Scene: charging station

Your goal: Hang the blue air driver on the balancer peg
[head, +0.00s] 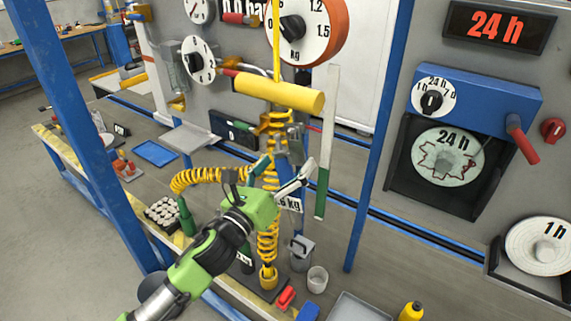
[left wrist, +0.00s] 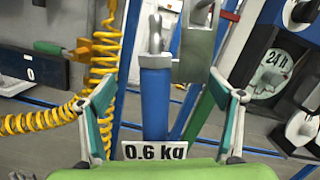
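The blue air driver (left wrist: 155,105) stands upright in the left wrist view, with a grey metal top and a "0.6 kg" label below it. In the head view the driver (head: 281,161) shows only in part behind my left gripper (head: 279,172). In the left wrist view the left gripper's fingers (left wrist: 162,95) are spread on either side of the driver, with gaps to it. A yellow horizontal cylinder (head: 278,93), apparently the balancer, hangs above the driver on a yellow strap. I cannot make out the peg clearly. My right gripper is out of view.
A yellow coiled hose (head: 210,177) runs close to the left gripper. A white and green vertical strip (head: 325,150) hangs just right of it. A blue post (head: 375,130) stands farther right.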

